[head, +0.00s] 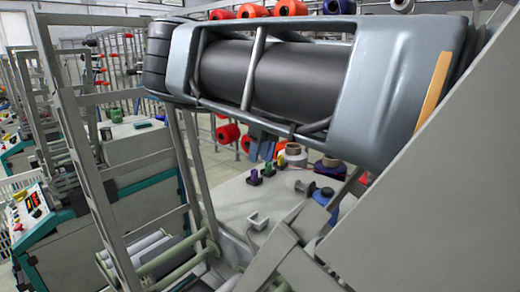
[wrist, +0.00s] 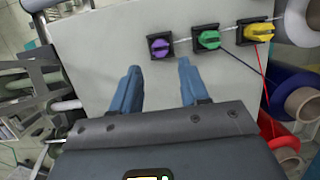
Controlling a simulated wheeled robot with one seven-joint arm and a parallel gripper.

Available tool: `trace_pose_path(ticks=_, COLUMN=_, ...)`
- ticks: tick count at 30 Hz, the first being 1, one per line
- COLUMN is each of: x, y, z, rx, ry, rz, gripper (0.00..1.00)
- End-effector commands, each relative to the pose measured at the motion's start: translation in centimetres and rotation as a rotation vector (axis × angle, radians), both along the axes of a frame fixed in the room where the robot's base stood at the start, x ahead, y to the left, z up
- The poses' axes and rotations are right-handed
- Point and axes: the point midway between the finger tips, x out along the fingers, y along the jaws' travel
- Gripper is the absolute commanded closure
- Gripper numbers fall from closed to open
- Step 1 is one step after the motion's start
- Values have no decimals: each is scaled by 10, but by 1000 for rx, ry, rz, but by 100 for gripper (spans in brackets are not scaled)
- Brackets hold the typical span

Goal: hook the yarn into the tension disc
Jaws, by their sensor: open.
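Three knob-like tension discs stand in a row on a pale grey panel: purple (wrist: 160,46), green (wrist: 207,39) and yellow (wrist: 257,31). They also show small in the head view, purple (head: 254,177), green (head: 268,170) and yellow (head: 281,160). A pale line runs along the row. A dark blue yarn (wrist: 245,65) slants from near the green disc, and a red yarn (wrist: 262,80) runs down from the yellow disc. My gripper (wrist: 159,82) is open, its blue fingers apart and nothing visible between them. In the wrist view its fingertips lie below the purple disc.
Cones of yarn, one dark blue (wrist: 293,87) and one red (wrist: 275,135), sit at the right in the wrist view. A grey upright frame (head: 88,165) and a small white bracket (head: 258,221) are near the panel.

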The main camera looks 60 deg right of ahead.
Motion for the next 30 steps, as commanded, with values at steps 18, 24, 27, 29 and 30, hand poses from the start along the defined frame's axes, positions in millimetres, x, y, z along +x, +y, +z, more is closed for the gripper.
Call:
trace_pose_path(ticks=18, x=15, y=-4, z=-64, rx=-1, ry=0, rz=0, gripper=55)
trace_pose_path(ticks=24, x=16, y=-4, z=-64, rx=-1, ry=0, rz=0, gripper=55)
trace_pose_path(ticks=27, x=16, y=-4, z=-64, rx=-1, ry=0, rz=0, gripper=55)
trace_pose_path(ticks=29, x=16, y=-4, z=-64, rx=-1, ry=0, rz=0, gripper=60)
trace_pose_path(ticks=30, x=16, y=-4, z=-64, rx=-1, ry=0, rz=0, gripper=64)
